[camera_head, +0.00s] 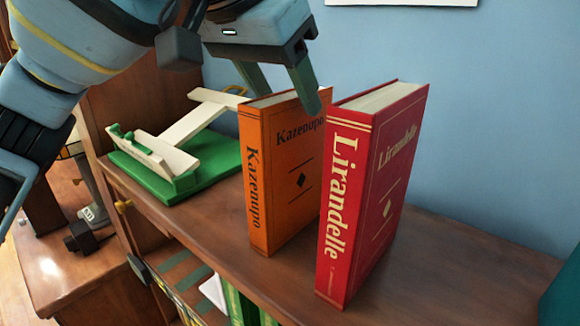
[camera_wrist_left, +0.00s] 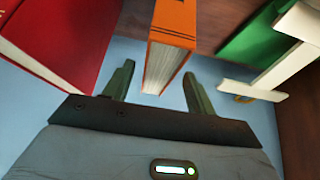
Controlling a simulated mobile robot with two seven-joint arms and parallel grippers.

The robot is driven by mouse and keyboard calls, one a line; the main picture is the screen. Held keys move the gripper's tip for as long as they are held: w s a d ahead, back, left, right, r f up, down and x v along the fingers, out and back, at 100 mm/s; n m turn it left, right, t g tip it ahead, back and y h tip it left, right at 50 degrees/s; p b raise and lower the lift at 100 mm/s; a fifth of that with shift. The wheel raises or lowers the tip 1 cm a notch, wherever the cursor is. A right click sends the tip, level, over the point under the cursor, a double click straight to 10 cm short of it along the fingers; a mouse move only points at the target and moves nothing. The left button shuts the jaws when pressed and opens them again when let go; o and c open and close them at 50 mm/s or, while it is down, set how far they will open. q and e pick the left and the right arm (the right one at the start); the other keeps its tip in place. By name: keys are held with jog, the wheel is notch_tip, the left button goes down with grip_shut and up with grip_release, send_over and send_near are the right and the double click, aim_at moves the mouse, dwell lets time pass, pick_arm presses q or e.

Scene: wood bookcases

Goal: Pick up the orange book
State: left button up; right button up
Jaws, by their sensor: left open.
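The orange book (camera_head: 283,170) stands upright on the wooden shelf top, its spine toward me. My left gripper (camera_head: 280,92) is open above the book's top rear part, with one finger on each side of it. In the left wrist view the orange book (camera_wrist_left: 170,40) lies between the two spread fingers of my left gripper (camera_wrist_left: 158,88), closer to the left finger's side than the right in places. I cannot tell whether either finger touches it. My right gripper is not in view.
A red book (camera_head: 372,190) stands upright just right of the orange book, with a narrow gap. A green and white stand (camera_head: 180,160) sits to the left. A blue wall (camera_head: 490,110) is behind.

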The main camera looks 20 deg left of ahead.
aim_at(290, 169)
pick_arm(q)
jog(key=x, duration=0.4)
jog(key=shift+d+r, duration=0.1)
jog(key=shift+d, duration=0.05)
jog(key=shift+c, duration=0.2)
grip_shut()
jog(key=shift+r, duration=0.1)
